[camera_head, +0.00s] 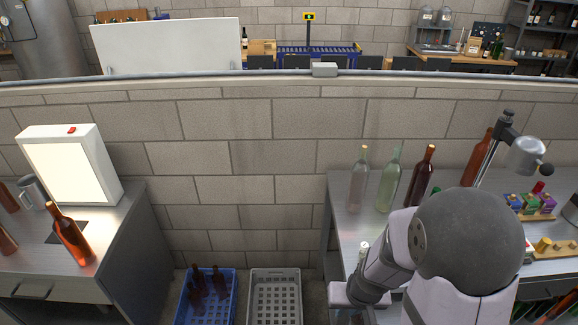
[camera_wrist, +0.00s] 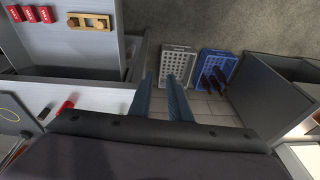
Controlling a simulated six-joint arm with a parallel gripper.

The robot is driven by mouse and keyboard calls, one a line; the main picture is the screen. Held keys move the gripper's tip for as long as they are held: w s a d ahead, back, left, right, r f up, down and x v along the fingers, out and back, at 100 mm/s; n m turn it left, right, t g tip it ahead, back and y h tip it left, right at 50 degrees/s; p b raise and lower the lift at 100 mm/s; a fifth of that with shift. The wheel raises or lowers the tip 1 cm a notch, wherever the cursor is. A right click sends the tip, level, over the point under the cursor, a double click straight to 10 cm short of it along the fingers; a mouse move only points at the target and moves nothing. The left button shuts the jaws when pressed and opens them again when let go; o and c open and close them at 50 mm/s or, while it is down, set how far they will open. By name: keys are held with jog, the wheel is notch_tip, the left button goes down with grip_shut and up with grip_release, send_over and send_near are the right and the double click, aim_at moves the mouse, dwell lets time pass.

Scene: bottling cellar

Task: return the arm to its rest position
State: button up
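My gripper (camera_wrist: 160,85) shows in the wrist view as two blue-grey fingers, apart, with floor seen between them and nothing held. It points toward the floor in front of the crates. In the head view my arm reaches in from the lower right, in front of the right bench (camera_head: 343,215). The fingers cannot be made out there.
A grey crate (camera_head: 276,272) and a blue crate (camera_head: 231,290) with dark bottles stand on the floor between the benches. Several bottles, including a clear one (camera_head: 359,180), stand at the right bench's back. The left bench holds a light box (camera_head: 66,170) and an amber bottle (camera_head: 70,236).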

jog(key=s+r+g, duration=0.3)
jog(key=s+r, duration=0.6)
jog(key=s, duration=0.1)
notch_tip(320, 180, down, 64)
jog(key=b, duration=6.3)
jog(key=shift+w+a+n, duration=0.15)
jog(key=shift+w+n, duration=0.05)
jog(key=shift+n, duration=0.1)
jog(key=shift+r, duration=0.2)
